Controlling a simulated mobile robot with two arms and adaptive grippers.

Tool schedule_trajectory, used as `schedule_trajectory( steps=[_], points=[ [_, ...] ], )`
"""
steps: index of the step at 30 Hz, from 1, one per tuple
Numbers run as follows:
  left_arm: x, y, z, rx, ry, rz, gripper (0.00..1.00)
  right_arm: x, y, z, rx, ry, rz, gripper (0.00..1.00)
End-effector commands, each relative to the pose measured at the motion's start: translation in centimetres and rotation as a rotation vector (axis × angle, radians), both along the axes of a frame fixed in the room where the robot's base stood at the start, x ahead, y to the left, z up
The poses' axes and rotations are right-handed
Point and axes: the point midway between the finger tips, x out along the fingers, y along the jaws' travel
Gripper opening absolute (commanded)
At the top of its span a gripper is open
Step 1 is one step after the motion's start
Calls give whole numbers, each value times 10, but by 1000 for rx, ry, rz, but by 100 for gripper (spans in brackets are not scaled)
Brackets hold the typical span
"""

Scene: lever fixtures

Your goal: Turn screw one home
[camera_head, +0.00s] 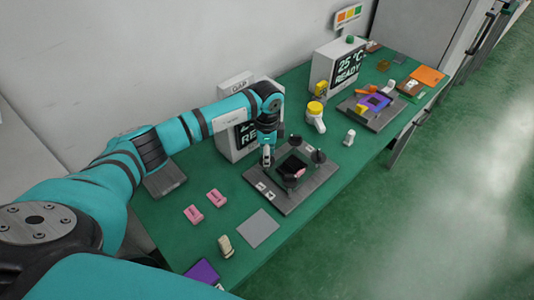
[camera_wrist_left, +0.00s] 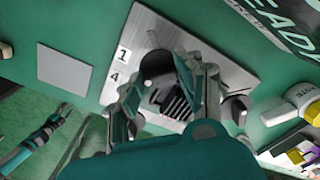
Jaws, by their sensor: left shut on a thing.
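My left gripper (camera_head: 266,158) reaches down at the wall-side left corner of a grey fixture plate (camera_head: 291,203). In the left wrist view its fingers (camera_wrist_left: 158,88) are shut around a dark round screw head (camera_wrist_left: 157,66) beside the label 1 (camera_wrist_left: 124,54). The fingers hide part of that head. Label 4 (camera_wrist_left: 113,77) is just below label 1. Other dark knobs (camera_head: 318,156) stand on the plate, one also at the right in the wrist view (camera_wrist_left: 235,108). A teal arm, likely my right one, shows at the wrist view's lower left; its gripper tip (camera_wrist_left: 62,110) is too small to read.
A display box (camera_head: 240,140) stands close behind the plate. A second READY box (camera_head: 338,66) and a fixture with purple and orange parts (camera_head: 374,104) stand farther right. Pink blocks (camera_head: 193,214) and a grey square (camera_head: 258,228) lie nearer, with clear green table between.

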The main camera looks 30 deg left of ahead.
Motion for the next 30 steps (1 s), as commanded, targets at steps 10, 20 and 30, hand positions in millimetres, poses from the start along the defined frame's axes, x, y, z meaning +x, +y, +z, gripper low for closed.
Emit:
schedule_trajectory(
  steps=[10,20,30],
  points=[
    [1,0,0,1,-2,-24,4,2,0,-1,1,-4,1,40],
    [1,0,-1,-1,-4,-209,4,2,1,-10,2,-4,1,40],
    [1,0,-1,1,-5,-527,4,2,4,-26,5,-3,-1,40]
  ],
)
